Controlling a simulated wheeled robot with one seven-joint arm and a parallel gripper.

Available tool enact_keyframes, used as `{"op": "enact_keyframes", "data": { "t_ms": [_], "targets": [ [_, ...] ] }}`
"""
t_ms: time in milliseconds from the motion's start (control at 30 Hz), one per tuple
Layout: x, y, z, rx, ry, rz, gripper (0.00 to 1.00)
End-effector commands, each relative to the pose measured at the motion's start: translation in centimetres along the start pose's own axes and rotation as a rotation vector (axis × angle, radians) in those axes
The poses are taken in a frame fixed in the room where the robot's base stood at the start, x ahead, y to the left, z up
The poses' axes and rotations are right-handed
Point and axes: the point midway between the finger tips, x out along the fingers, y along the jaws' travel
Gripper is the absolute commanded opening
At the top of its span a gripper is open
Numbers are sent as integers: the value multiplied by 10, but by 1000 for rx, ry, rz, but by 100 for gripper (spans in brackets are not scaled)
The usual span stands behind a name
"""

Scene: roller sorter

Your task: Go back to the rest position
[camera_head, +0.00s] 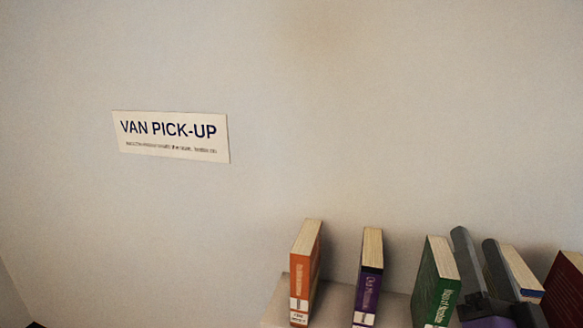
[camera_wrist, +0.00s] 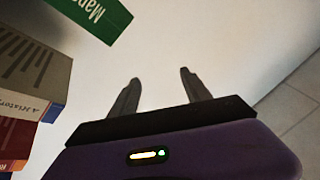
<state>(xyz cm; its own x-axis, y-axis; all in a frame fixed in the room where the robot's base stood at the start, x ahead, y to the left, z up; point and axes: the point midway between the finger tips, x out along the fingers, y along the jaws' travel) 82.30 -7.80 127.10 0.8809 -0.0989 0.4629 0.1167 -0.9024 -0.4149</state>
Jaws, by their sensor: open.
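My gripper (camera_head: 476,240) is at the lower right of the head view, among upright books. Its two dark fingers stand apart, and a green book (camera_head: 440,285) is just left of them. A book with cream pages and a blue edge (camera_head: 523,272) is just right of them. In the wrist view my gripper (camera_wrist: 160,80) is open, with only a plain pale surface between its fingers. A green book (camera_wrist: 97,14) shows at the top left there, clear of the fingers.
An orange book (camera_head: 306,268) and a purple book (camera_head: 369,280) stand on a pale shelf (camera_head: 397,310). A dark red book (camera_head: 568,285) is at the right edge. A "VAN PICK-UP" sign (camera_head: 170,137) hangs on the wall. A brown-grey book (camera_wrist: 35,72) is left in the wrist view.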

Motion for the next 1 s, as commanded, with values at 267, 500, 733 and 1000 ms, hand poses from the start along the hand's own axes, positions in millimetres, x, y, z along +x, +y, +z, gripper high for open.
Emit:
{"op": "enact_keyframes", "data": {
  "t_ms": [267, 500, 733, 1000],
  "targets": [
    [-106, 14, 32, -117, -36, 148, 56],
    [-200, 12, 50, -253, -149, 206, 56],
    [-287, 4, 58, -373, -324, 195, 56],
    [-387, 0, 64, -451, -608, 137, 56]
  ]
}}
